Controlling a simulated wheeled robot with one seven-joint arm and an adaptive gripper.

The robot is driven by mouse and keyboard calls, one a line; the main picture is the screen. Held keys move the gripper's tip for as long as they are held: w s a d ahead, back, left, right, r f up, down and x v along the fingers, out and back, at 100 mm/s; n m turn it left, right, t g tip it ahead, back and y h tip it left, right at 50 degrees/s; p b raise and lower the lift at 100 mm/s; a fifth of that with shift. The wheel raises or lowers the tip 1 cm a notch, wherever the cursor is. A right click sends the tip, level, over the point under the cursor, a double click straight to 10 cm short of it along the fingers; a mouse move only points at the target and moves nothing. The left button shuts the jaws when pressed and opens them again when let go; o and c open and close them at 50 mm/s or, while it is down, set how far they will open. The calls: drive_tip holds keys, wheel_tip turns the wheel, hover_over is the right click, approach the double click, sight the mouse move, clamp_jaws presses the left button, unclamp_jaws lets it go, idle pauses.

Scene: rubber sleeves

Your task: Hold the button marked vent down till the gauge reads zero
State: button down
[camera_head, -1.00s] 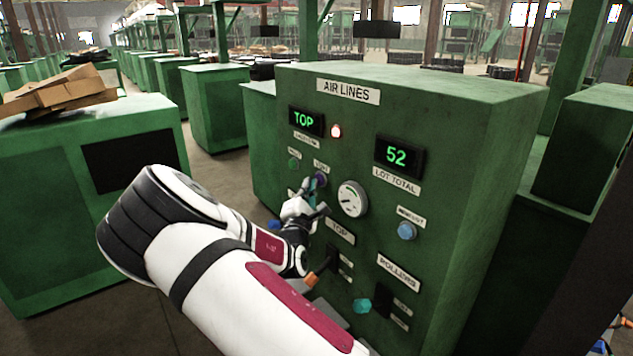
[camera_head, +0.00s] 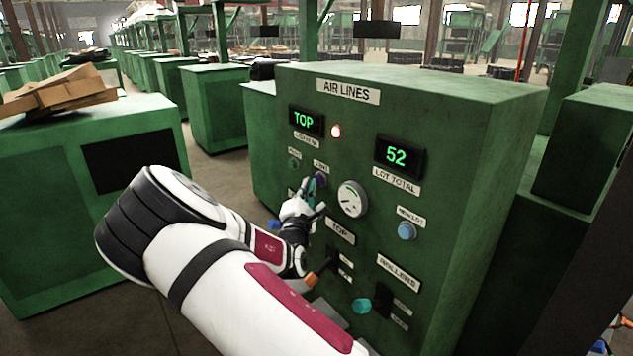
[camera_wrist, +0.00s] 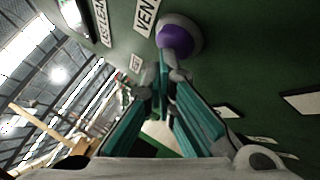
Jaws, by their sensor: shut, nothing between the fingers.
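The purple vent button (camera_wrist: 175,40) sits in a pale round collar on the green panel, beside a label (camera_wrist: 146,14) reading "VEN" in the wrist view. It also shows in the head view (camera_head: 321,179), partly behind my fingers. My gripper (camera_head: 312,187) is shut and empty, its teal fingertips (camera_wrist: 165,62) right at the button's edge. I cannot tell whether they touch it or whether it is pressed in. The round white gauge (camera_head: 352,199) is to the right of my gripper; its needle is too small to read surely.
The AIR LINES cabinet (camera_head: 450,100) carries a "TOP" display (camera_head: 305,121), a lit lamp (camera_head: 336,131), a "52" display (camera_head: 397,155), a blue button (camera_head: 407,231), a teal knob (camera_head: 362,306) and dark switches below. A green cabinet with cardboard (camera_head: 60,92) stands left.

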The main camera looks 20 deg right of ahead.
drive_tip(key=shift+s+a, duration=0.25)
drive_tip(key=shift+a, duration=0.35)
drive_tip(key=shift+s+a, duration=0.25)
drive_tip(key=shift+a, duration=0.55)
drive_tip(key=shift+s+a, duration=0.25)
drive_tip(key=shift+a, duration=0.55)
drive_tip(key=shift+s+a, duration=0.25)
drive_tip(key=shift+a, duration=0.55)
